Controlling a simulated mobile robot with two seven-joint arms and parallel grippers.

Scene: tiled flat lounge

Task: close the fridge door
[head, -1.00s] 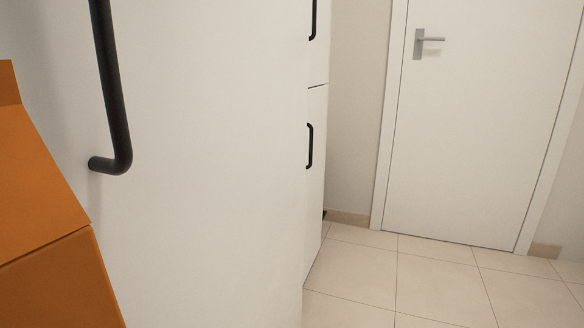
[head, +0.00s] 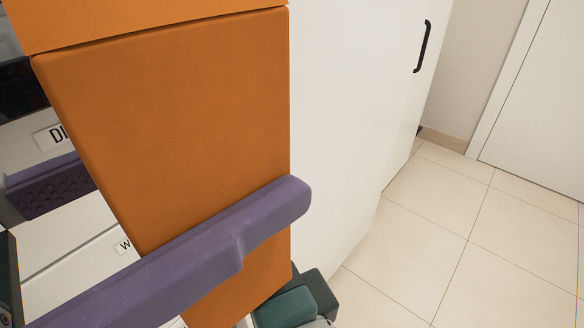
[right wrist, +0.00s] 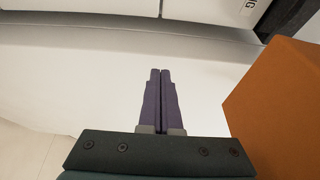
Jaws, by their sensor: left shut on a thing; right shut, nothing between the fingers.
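An orange panel (head: 190,110), which looks like the fridge door, stands upright in the middle left of the head view. Its right side shows in the right wrist view (right wrist: 285,100). My left gripper (head: 245,190) reaches in from the left and is shut on this door. One purple finger lies across the near face, and the other passes behind the left edge, its tip hidden. Behind that edge are white labelled parts (head: 75,240), partly covered. My right gripper (right wrist: 160,72) is shut and empty in its wrist view, left of the orange panel, over a white surface.
White tall cabinets (head: 350,110) with a black handle (head: 422,46) stand right of the orange panel. Beige tiled floor (head: 430,240) lies clear at the right. A white room door (head: 540,100) is at the far right.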

